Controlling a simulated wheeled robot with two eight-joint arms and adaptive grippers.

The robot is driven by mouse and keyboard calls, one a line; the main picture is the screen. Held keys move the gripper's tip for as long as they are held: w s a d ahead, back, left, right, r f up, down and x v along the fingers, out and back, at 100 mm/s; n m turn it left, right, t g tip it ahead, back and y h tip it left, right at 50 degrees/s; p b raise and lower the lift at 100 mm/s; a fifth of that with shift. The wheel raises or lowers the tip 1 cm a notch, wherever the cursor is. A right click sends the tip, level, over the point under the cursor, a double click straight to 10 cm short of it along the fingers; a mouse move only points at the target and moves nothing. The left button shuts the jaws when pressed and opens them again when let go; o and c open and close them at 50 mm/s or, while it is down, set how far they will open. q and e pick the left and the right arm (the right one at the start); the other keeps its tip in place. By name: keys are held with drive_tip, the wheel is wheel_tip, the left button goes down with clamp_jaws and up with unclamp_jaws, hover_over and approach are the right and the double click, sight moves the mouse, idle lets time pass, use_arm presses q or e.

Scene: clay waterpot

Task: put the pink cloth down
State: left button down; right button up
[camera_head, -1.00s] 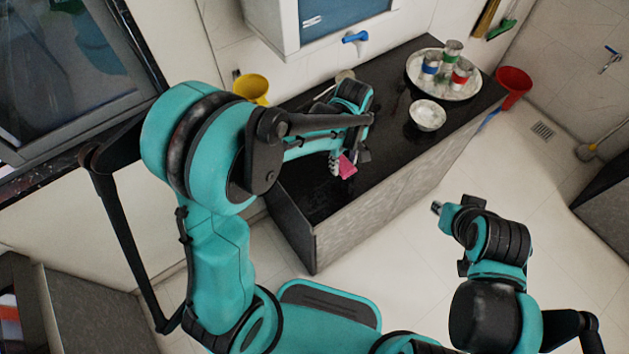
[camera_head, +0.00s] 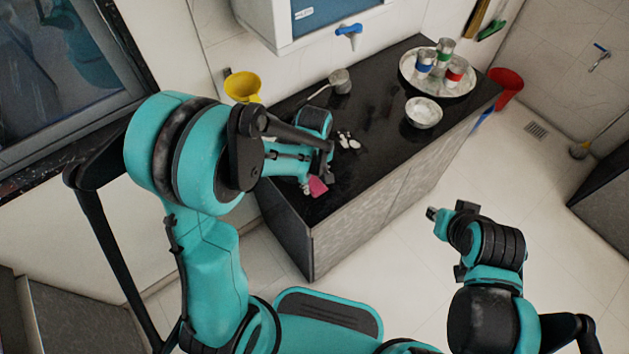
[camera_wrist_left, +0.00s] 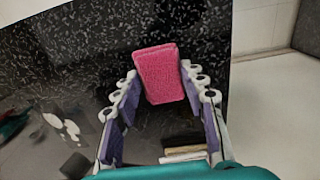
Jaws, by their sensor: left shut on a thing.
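The pink cloth (camera_head: 318,187) is a small folded pad at the left end of the black counter top (camera_head: 375,135), near its front edge. My left gripper (camera_head: 311,184) is shut on it. In the left wrist view the cloth (camera_wrist_left: 160,76) sits between the fingertips of the left gripper (camera_wrist_left: 158,73), with the dark speckled counter behind it. I cannot tell whether the cloth touches the counter. My right gripper (camera_head: 434,214) is away from the counter, over the floor. Its fingers are too small to read.
A metal ladle (camera_head: 340,80) lies behind the left gripper. A bowl (camera_head: 424,112) and a tray (camera_head: 408,73) with metal cups stand to the right. A yellow container (camera_head: 245,86) is at the back left, a red bucket (camera_head: 507,84) beyond the right end.

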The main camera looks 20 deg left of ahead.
use_arm(q)
drive_tip(key=shift+f+b, duration=0.25)
drive_tip(key=shift+b, duration=0.05)
drive_tip(key=c, duration=0.9)
unclamp_jaws()
drive_tip(key=shift+s, duration=0.1)
drive_tip(key=shift+f, duration=0.1)
